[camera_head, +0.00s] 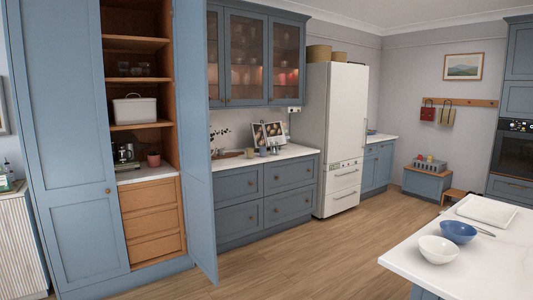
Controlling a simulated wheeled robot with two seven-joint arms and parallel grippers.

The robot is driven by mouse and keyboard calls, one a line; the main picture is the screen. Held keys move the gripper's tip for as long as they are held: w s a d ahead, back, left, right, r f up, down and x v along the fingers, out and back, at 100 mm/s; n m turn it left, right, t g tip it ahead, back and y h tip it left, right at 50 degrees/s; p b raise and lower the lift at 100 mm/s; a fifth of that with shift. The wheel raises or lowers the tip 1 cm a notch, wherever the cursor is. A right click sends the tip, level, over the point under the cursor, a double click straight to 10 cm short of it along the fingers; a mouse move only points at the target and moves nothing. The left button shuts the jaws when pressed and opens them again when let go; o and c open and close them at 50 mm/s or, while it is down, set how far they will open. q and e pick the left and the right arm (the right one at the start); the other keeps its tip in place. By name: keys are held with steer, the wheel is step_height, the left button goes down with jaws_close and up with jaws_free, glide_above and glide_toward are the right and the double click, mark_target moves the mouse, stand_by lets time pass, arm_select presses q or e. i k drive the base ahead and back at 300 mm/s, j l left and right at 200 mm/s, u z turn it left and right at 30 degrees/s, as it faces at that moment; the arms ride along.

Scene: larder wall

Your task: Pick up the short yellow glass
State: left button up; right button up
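Small cups stand on the white counter below the glass-fronted wall cabinets, at mid-distance. One of them looks pale yellow (263,152) and may be the short yellow glass; it is too small to be sure. A small bluish cup (250,153) stands just left of it. Neither of my grippers is in view, and nothing of my arms shows.
The white counter (299,152) also holds a picture book on a stand (268,134) and a plant. An open larder door (196,150) juts out to its left. A fridge (331,135) stands right. An island with bowls (438,249) fills the lower right. The wooden floor (300,258) between is clear.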

mark_target(250, 151)
steer(key=i+u, duration=0.25)
steer(key=i, duration=0.35)
steer(key=i+l+u, duration=0.2)
steer(key=i, duration=0.45)
steer(key=i+j+z, duration=0.2)
steer(key=i, duration=0.3)
steer(key=i+z, duration=0.15)
steer(key=i, duration=0.4)
steer(key=i+j+z, duration=0.2)
steer(key=i, duration=0.3)
steer(key=i+l+z, duration=0.15)
steer(key=i+z, duration=0.6)
steer(key=i+j+z, duration=0.1)
steer(key=i+z, duration=0.25)
steer(key=i, duration=0.2)
